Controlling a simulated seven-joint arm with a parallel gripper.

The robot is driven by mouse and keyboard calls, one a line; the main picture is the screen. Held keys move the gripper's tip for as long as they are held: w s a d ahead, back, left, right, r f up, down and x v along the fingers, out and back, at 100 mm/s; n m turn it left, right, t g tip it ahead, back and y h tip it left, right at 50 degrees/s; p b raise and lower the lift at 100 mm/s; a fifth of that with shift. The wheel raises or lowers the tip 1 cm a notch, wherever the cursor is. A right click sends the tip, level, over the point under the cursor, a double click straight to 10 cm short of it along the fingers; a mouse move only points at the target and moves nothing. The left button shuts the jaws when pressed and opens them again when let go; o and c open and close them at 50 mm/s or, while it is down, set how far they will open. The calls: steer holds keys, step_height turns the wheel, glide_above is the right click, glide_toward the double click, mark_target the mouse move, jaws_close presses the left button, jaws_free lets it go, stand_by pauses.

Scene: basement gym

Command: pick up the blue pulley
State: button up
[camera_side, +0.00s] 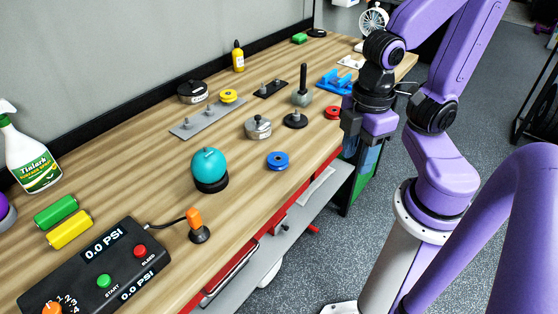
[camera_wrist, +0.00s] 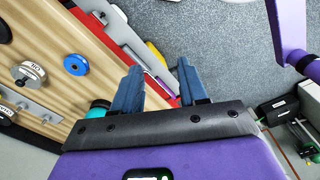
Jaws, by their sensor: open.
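In the wrist view the blue pulley (camera_wrist: 75,64) is at the upper left, unobstructed. My gripper (camera_wrist: 160,68) is open and empty, its two blue fingers apart over the bench's front edge and the floor beyond. The pulley lies to the left of the fingers there, clear of them. In the side view my gripper is to the right of the pulley, by the bench edge; its fingertips are hard to make out.
Bare wood surrounds the blue pulley.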

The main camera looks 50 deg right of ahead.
steer(key=o, duration=0.8)
steer(key=n, duration=0.5)
glide_above(278, 155)
steer(key=s+a, duration=0.1)
steer(key=f, duration=1.2)
steer(key=shift+s+a+f, duration=0.1)
steer(key=shift+a+f, duration=0.1)
steer(key=shift+f, duration=0.05)
steer(key=shift+d+f, duration=0.15)
steer(key=shift+f, duration=2.55)
